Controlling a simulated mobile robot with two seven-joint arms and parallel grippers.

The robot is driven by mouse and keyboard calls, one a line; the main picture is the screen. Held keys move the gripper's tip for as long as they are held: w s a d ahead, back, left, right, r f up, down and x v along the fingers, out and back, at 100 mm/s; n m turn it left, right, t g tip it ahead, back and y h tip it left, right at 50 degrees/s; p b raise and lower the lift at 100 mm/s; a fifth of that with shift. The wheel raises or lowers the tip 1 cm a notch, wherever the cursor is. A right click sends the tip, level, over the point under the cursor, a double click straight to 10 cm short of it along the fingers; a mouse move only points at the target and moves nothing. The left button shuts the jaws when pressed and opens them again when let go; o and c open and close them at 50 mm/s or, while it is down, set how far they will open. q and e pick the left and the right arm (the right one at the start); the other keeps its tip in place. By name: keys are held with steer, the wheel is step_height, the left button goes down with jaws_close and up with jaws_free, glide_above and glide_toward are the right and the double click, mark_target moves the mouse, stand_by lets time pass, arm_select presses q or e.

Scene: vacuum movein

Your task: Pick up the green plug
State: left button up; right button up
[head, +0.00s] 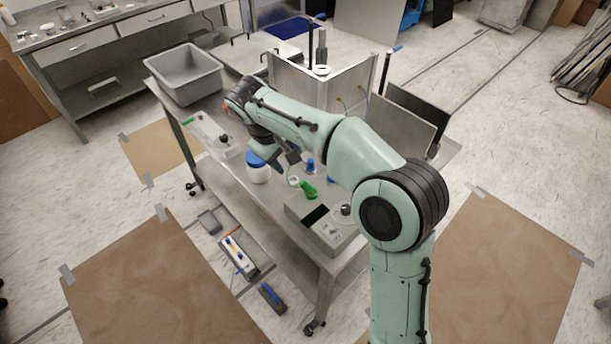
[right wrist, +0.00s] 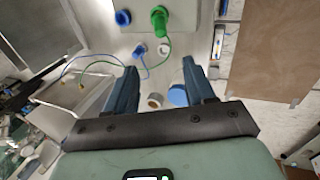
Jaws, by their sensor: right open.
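In the right wrist view the green plug (right wrist: 159,22) shows at the top, over the edge of a grey panel, beyond my fingertips. My right gripper (head: 282,158) is above the table, to the left of the plug in the head view. In the right wrist view my right gripper (right wrist: 160,67) has its fingers wide apart, with nothing held between them. My left gripper is not in view.
A white jar with a blue lid (head: 258,172) stands close to my right gripper. A blue plug (head: 310,166) is near the green one. The grey device (head: 330,230), a metal box (head: 345,90) and a grey bin (head: 185,80) also occupy the table.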

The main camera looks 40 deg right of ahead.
steer(key=b, duration=0.1)
glide_above(302, 182)
steer(key=a, duration=0.2)
step_height(302, 182, down, 7)
steer(key=shift+x, duration=2.9)
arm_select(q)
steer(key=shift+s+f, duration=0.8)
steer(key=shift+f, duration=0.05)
arm_select(e)
steer(key=shift+s+a, duration=0.1)
jaws_close()
